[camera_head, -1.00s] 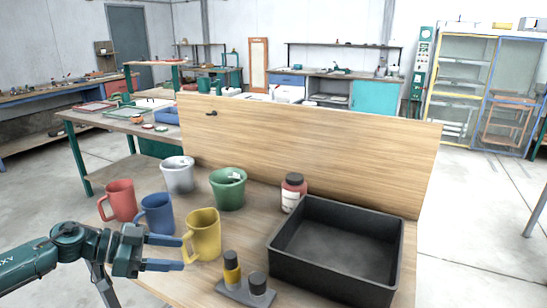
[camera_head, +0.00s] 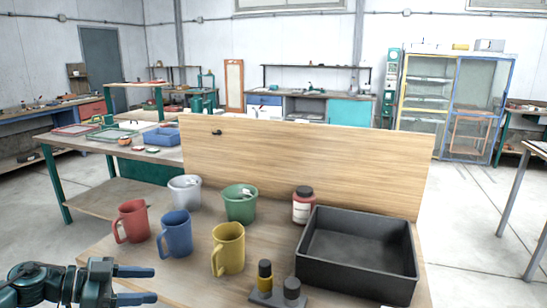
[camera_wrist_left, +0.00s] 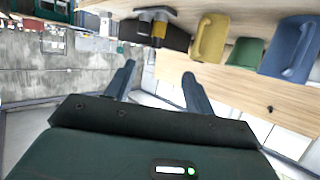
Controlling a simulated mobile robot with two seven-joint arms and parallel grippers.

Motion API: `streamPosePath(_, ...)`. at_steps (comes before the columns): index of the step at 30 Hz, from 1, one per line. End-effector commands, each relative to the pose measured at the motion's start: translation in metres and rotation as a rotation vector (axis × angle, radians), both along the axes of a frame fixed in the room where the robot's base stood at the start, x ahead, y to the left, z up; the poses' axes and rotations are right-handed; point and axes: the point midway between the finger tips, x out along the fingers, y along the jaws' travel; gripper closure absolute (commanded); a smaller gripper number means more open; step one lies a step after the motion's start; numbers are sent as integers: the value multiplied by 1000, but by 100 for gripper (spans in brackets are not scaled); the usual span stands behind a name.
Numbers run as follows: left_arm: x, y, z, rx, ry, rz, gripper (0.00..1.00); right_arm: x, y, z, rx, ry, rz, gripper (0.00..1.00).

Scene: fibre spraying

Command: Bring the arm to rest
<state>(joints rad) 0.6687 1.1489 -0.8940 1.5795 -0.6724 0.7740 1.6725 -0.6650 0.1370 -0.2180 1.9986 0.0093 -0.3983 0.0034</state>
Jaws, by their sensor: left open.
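My left gripper (camera_head: 137,284) is at the lower left of the head view, in front of the table's near edge. It is open and empty, with its fingers pointing right. It also shows in the left wrist view (camera_wrist_left: 158,76), with its two fingers spread and nothing between them. My right gripper is not in view.
On the wooden table (camera_head: 200,288) stand a red mug (camera_head: 131,221), a blue mug (camera_head: 175,234), a yellow mug (camera_head: 228,248), a white bucket (camera_head: 185,191), a green bucket (camera_head: 240,203), a red jar (camera_head: 303,206), a small bottle holder (camera_head: 277,299) and a black tray (camera_head: 357,285). A wooden board (camera_head: 310,165) stands behind.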

Motion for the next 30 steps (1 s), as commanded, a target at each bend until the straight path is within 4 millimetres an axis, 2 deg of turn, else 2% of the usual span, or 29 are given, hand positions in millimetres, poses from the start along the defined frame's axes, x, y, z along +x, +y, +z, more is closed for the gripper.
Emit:
streamPosePath(1, -6, -27, -14, -50, -15, -19, 46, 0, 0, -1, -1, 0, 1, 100)
streamPosePath(3, -9, -48, -21, -95, -60, -11, 46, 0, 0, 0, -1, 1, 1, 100)
streamPosePath(8, -19, -94, -39, -204, -147, 55, 46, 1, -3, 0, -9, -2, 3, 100)
streamPosePath(12, -33, -128, -61, -285, -196, 197, 46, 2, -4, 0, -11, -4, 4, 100)
streamPosePath(14, -42, -138, -74, -303, -199, 291, 46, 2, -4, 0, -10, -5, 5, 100)
streamPosePath(17, -61, -144, -103, -283, -166, 470, 46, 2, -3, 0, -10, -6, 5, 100)
streamPosePath(20, -89, -140, -139, -205, -85, 639, 46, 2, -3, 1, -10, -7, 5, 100)
streamPosePath(24, -141, -127, -189, -50, 74, 797, 46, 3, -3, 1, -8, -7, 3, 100)
streamPosePath(27, -176, -120, -214, 47, 175, 847, 46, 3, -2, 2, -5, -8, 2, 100)
streamPosePath(30, -199, -116, -229, 109, 241, 864, 46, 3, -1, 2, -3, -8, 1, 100)
